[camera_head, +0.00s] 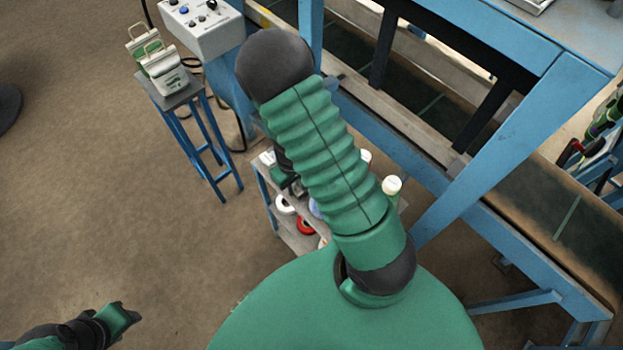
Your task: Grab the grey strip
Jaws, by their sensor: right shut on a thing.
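The grey strip cannot be made out in the head view. My right arm crosses the middle of the picture. Its gripper (287,179) shows only in part behind the ribbed green sleeve, over the low rack. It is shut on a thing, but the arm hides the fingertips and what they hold. My left arm comes in at the bottom left corner, and its end (122,316) is over bare floor, away from everything. Whether its fingers are open or shut does not show.
A low rack (262,184) with tape rolls and white-capped bottles (391,185) stands beside the blue-framed conveyor (500,225). A control box (205,30) is behind.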

